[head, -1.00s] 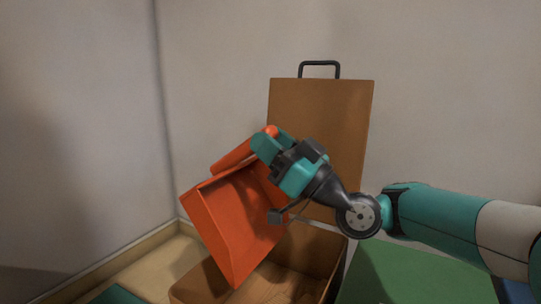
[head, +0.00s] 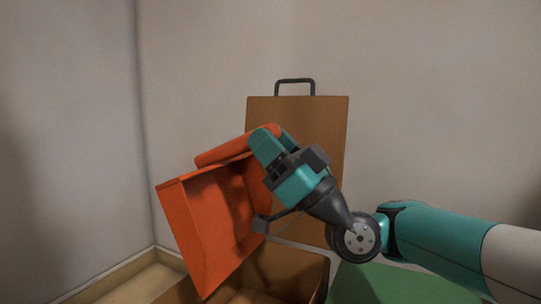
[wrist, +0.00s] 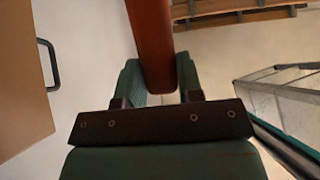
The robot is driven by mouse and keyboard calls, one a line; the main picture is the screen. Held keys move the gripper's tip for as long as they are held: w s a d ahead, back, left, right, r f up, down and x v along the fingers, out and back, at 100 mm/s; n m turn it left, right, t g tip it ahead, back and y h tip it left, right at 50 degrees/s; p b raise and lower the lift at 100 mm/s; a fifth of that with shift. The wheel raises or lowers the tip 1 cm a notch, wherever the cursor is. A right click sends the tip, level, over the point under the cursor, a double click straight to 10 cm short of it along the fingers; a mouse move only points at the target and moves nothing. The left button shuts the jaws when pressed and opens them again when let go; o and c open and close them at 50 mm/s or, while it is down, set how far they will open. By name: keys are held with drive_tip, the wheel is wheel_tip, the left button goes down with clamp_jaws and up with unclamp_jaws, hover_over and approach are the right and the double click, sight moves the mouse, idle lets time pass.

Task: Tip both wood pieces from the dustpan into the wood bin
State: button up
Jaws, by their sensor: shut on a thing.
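My gripper (head: 270,145) is shut on the handle (head: 225,153) of the orange-red dustpan (head: 190,230). The handle also shows between the fingers in the wrist view (wrist: 152,45). The dustpan is steeply tilted, its pan hanging below the handle over a brown box that looks like the wood bin (head: 295,265). The bin's upper part shows at the bottom edge of the head view, partly behind the dustpan. A brown panel (head: 325,130) with a black handle stands upright behind it, like a raised lid. I see no wood piece clearly; most of the bin's inside is hidden or cut off.
A pale wooden tray or compartment (head: 130,285) lies left of the bin. A green surface (head: 375,285) lies to its right. Plain walls rise behind and at the left. The wrist view shows a glass-sided frame (wrist: 285,100) at the right.

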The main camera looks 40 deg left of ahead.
wheel_tip(320, 180, down, 2)
drive_tip(key=shift+f+b, duration=0.1)
drive_tip(key=shift+b, duration=0.55)
drive_tip(key=shift+w+a+f+p, duration=0.1)
drive_tip(key=shift+f+p, duration=0.2)
drive_tip(key=shift+f, duration=0.05)
wheel_tip(320, 180, up, 3)
drive_tip(key=shift+f+p, duration=0.1)
drive_tip(key=shift+p, duration=0.4)
drive_tip(key=shift+f+b, duration=0.6)
drive_tip(key=shift+f, duration=1.1)
drive_tip(key=shift+r, duration=0.15)
